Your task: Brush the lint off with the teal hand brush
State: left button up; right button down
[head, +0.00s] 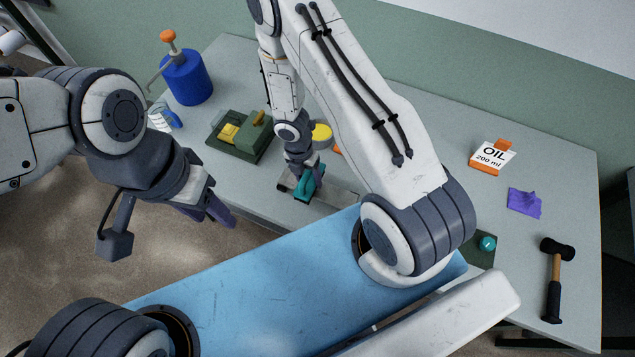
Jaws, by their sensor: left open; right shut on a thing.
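The teal hand brush (310,184) is in the middle of the head view, low over or on a flat grey piece (342,196) near the table's front edge. My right gripper (302,168) is shut on the brush from above. I cannot tell whether the bristles touch the grey piece. No lint can be made out; the brush and my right arm hide part of that area. My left gripper (216,212) is open and empty, in front of the table's left front edge, apart from everything.
A green holder with yellow parts (238,150), a blue pump can (187,78) and a blue-and-white item (165,117) stand left. A yellow round thing (321,135) is behind the brush.

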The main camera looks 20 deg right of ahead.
jog(key=shift+w, duration=0.1)
jog(key=w+a+p, duration=0.1)
jog(key=p, duration=0.5)
jog(key=shift+w+a+r, duration=0.2)
jog(key=shift+w+a, duration=0.15)
jog(key=shift+w, duration=0.05)
jog(key=shift+w+a+f+b, duration=0.25)
jog(key=shift+w+f+b, duration=0.15)
jog(key=shift+f+b, duration=0.1)
jog(key=shift+w+a+r, duration=0.15)
jog(key=shift+w+a, duration=0.15)
jog(key=shift+w, duration=0.05)
jog(key=s+d+b, duration=0.3)
jog(key=b, duration=0.3)
jog(key=shift+s, duration=0.25)
jog(key=shift+s+b, duration=0.15)
jog(key=shift+b, duration=0.2)
jog(key=shift+s+d+r, duration=0.1)
jog(key=shift+d, duration=0.05)
